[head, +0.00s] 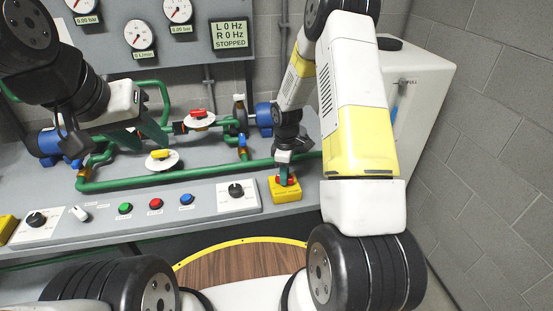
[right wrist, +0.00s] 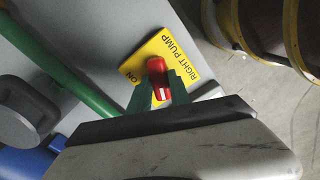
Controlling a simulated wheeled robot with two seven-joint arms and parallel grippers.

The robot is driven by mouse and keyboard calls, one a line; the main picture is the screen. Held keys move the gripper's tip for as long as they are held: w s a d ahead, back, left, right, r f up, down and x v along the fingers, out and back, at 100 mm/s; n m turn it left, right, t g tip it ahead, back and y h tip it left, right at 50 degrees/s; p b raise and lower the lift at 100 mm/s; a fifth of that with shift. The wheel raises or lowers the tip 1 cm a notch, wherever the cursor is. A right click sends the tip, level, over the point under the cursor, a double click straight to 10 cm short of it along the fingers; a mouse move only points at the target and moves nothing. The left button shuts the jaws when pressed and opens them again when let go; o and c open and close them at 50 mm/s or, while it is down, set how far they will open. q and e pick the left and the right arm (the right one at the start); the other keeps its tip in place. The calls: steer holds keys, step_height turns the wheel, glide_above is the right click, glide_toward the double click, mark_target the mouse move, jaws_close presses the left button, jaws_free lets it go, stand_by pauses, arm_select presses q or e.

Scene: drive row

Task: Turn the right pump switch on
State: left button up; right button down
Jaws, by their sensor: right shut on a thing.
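The right pump switch is a yellow plate (right wrist: 136,68) lettered RIGHT PUMP and ON, with a red handle (right wrist: 156,66). In the head view its yellow box (head: 286,194) sits at the right end of the console. My right gripper (right wrist: 160,84) has its green fingers shut on the red handle; in the head view it (head: 286,179) comes down from above. A white mark shows on the handle, at the end nearest the gripper. My left gripper (head: 148,134) hangs above the pipes at left, and its finger gap is unclear. The display (head: 230,34) reads L 0 Hz, R 0 Hz, STOPPED.
The console panel carries a black knob (head: 236,190) and green (head: 125,209), red (head: 155,204) and blue (head: 187,199) buttons. Green pipes (head: 180,176) with a red-handled valve (head: 199,115) and a yellow-handled valve (head: 160,154) run behind. A white tank (head: 425,95) stands at right.

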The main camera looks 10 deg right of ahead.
steer(key=m, duration=0.6)
steer(key=shift+m, duration=0.3)
steer(key=m, duration=0.6)
steer(key=shift+m, duration=0.3)
steer(key=c, duration=1.2)
jaws_free()
step_height(320, 180, up, 8)
steer(key=shift+f, duration=0.1)
